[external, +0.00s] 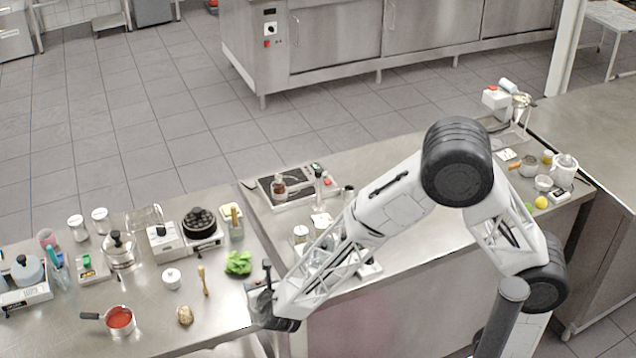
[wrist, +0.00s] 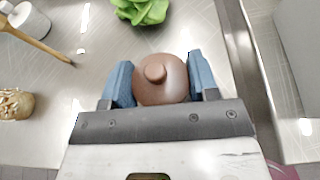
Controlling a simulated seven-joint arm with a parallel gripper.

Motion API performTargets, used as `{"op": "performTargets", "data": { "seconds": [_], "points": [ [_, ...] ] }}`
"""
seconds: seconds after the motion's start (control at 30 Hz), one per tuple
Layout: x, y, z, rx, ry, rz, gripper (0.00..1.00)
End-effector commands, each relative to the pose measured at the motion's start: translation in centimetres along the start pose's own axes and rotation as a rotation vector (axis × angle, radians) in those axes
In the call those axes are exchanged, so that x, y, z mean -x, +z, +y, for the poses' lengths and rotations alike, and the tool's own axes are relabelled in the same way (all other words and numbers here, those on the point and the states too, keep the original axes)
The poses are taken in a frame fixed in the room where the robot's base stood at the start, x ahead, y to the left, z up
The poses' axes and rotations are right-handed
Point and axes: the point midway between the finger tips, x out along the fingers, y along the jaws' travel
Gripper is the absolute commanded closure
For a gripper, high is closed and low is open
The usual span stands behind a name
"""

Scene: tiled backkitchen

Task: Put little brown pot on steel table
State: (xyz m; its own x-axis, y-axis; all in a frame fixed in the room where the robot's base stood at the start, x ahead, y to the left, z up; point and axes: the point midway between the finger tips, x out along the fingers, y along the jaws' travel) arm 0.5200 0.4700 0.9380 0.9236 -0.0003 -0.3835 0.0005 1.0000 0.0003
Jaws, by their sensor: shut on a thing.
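The little brown pot (wrist: 160,88) with a round knob on its lid is between the blue fingers of my gripper (wrist: 160,78) in the wrist view. My gripper is shut on it. In the external view my gripper (external: 266,300) is at the front right corner of the left steel table (external: 235,300), and the pot is hidden there. I cannot tell whether the pot touches the steel surface. The bare steel (wrist: 75,85) shows left of the pot in the wrist view.
Green lettuce (external: 238,263) lies just beyond my gripper. A second steel counter (external: 400,240) adjoins on the right.

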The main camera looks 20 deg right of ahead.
Motion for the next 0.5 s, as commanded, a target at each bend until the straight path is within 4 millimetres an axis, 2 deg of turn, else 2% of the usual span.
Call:
{"op": "performTargets", "data": {
  "seconds": [0.03,0.2,0.5],
  "points": [
    [-0.03,-0.08,0.0,0.0,0.0,0.0,0.44],
    [-0.02,-0.05,0.0,0.0,0.0,0.0,0.2],
    [0.01,0.04,0.01,0.0,0.0,0.0,0.2]
  ]
}}
